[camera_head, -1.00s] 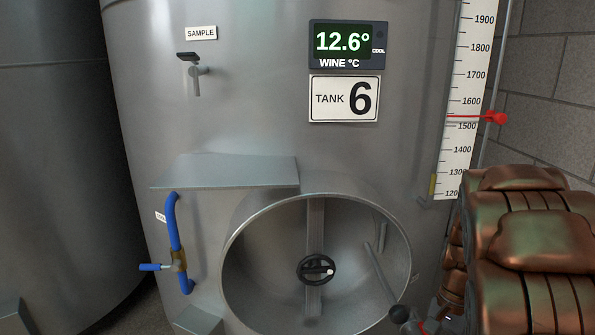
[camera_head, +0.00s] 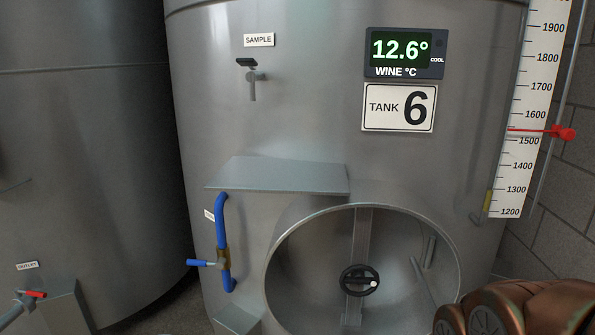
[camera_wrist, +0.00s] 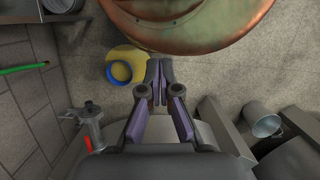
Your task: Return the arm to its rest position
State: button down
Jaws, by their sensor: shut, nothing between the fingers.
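My gripper (camera_wrist: 160,88) shows in the wrist view, pointing down over the floor. Its two fingers meet at the tips and hold nothing. In the head view only a copper-coloured part of my arm (camera_head: 535,308) shows, at the lower right corner. The gripper itself is outside the head view.
Tank 6 (camera_head: 310,120) fills the head view, with a round manway (camera_head: 410,270), a blue valve pipe (camera_head: 222,240) and a sample tap (camera_head: 251,78). Another tank (camera_head: 85,150) stands left. The wrist view shows a blue ring (camera_wrist: 120,71) on a yellow patch and a metal bucket (camera_wrist: 266,126).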

notch_tip(320, 180, up, 18)
jog(key=w+t+p, duration=0.1)
jog(key=p, duration=1.5)
